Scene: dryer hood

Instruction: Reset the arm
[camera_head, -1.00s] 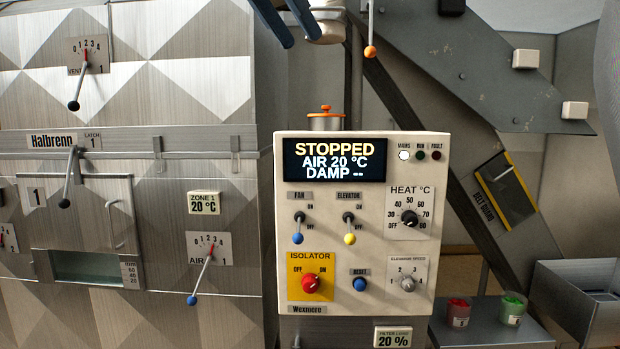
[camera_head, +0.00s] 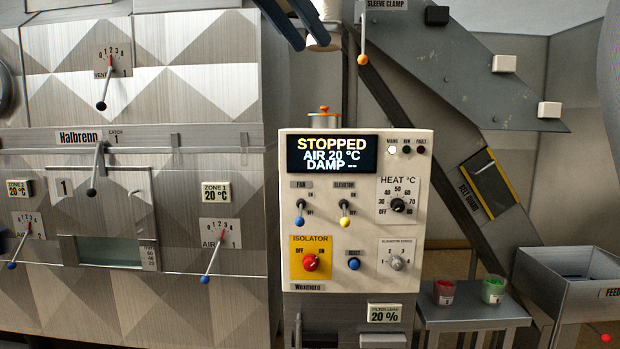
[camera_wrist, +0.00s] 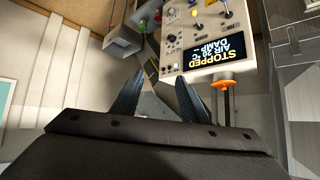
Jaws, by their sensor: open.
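My gripper (camera_head: 294,22) shows at the top of the head view, its dark fingers apart and empty. In the wrist view my gripper (camera_wrist: 156,97) is open with nothing between its two black fingers. The control panel (camera_head: 355,275) stands below it in the head view; its display reads STOPPED, AIR 20 °C, DAMP --. In the wrist view the panel (camera_wrist: 185,50) appears upside down beyond the fingers. My gripper appears apart from the panel.
The metal dryer (camera_head: 190,120) with several levers fills the left. An orange-knobbed rod (camera_head: 363,58) hangs near my gripper. A grey sloping elevator (camera_head: 440,75) is at right, above a small table (camera_head: 470,312) with red and green cups and an open feed bin (camera_head: 570,280).

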